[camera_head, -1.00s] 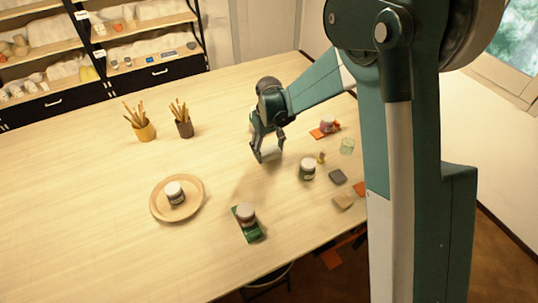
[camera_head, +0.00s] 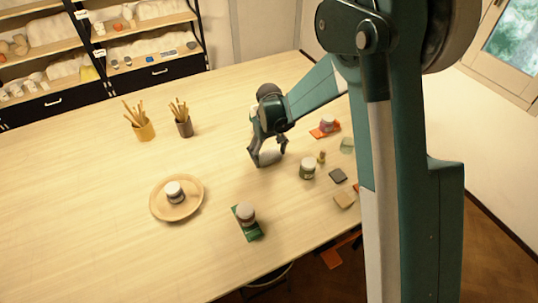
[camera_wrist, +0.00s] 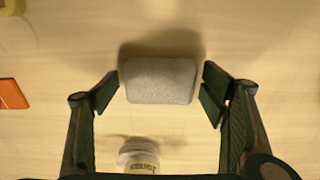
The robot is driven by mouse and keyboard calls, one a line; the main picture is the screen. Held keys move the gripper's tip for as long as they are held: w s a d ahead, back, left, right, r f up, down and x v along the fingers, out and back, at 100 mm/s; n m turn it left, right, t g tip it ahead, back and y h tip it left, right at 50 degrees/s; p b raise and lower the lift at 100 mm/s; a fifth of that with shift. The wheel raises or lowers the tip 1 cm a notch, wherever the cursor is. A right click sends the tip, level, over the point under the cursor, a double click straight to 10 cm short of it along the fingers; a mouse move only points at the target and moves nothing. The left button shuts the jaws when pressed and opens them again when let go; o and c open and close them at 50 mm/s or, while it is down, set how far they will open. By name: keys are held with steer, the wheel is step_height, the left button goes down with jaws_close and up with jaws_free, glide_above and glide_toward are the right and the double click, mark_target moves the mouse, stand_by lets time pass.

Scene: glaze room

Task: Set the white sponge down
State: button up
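The white sponge (camera_wrist: 160,81) lies on the bare wooden table top, its shadow along its upper edge in the wrist view. In the head view the sponge (camera_head: 270,158) shows below my gripper (camera_head: 269,156), between the fingers. My gripper (camera_wrist: 160,93) is open, with one finger on each side of the sponge. A narrow gap shows between each fingertip and the sponge's ends, so it does not appear gripped.
A jar (camera_head: 307,168) stands right of my gripper, with a dark block (camera_head: 338,176) and tan block (camera_head: 344,200) beyond. A wooden plate (camera_head: 158,207) bears another jar (camera_head: 174,192). A jar (camera_head: 246,212) stands on a green pad (camera_head: 251,232).

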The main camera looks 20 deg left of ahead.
mark_target(269, 154)
steer(key=shift+r, duration=0.2)
step_height(269, 154, up, 12)
stand_by(0.9)
stand_by(0.5)
